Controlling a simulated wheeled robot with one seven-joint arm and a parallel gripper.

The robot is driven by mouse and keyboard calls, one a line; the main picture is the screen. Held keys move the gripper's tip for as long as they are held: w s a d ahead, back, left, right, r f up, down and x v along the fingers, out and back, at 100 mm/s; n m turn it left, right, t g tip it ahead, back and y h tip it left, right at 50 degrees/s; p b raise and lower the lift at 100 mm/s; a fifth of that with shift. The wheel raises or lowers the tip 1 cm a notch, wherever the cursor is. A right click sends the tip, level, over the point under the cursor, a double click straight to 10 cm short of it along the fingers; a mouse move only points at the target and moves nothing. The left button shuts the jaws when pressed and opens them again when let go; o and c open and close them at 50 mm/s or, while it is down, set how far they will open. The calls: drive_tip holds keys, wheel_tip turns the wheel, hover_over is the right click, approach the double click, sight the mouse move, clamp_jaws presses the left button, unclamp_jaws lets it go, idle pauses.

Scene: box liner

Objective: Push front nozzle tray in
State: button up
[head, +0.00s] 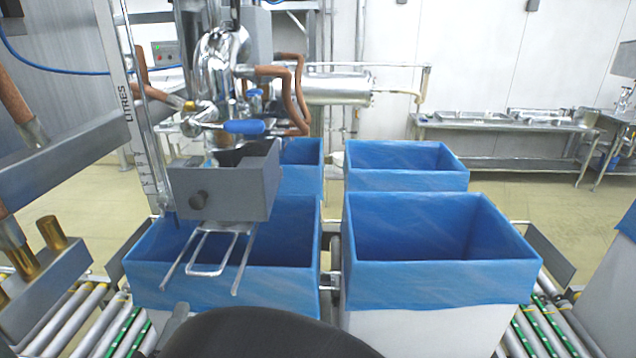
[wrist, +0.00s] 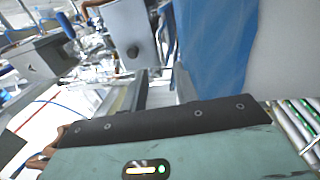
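The front nozzle tray, a grey metal box with a black knob (head: 222,188), hangs from the filling machine above the front left blue-lined box (head: 225,287). Wire rails (head: 212,255) stick out below it towards me. In the wrist view a grey box face with a black knob (wrist: 140,40) shows at upper middle, beyond a teal housing with a black strip that belongs to my arm end. I see no contact between my arm and the tray.
A second blue-lined box (head: 435,280) stands at right, with more boxes behind. Roller conveyors (head: 110,325) run below. A level gauge marked LITRES (head: 140,120) stands left of the tray. Brass nozzles (head: 50,235) are at far left. A steel table (head: 500,130) is at the back.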

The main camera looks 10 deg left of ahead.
sight(203, 272)
drive_tip(key=w, duration=0.3)
drive_tip(key=w+r, duration=0.1)
drive_tip(key=w, duration=0.2)
drive_tip(key=w+a, duration=0.1)
drive_tip(key=w, duration=0.2)
drive_tip(key=shift+w+r, duration=0.2)
drive_tip(key=shift+w, duration=0.1)
drive_tip(key=shift+w+a+r, duration=0.15)
drive_tip(key=shift+w+a, duration=0.05)
drive_tip(key=shift+w, duration=0.35)
clamp_jaws()
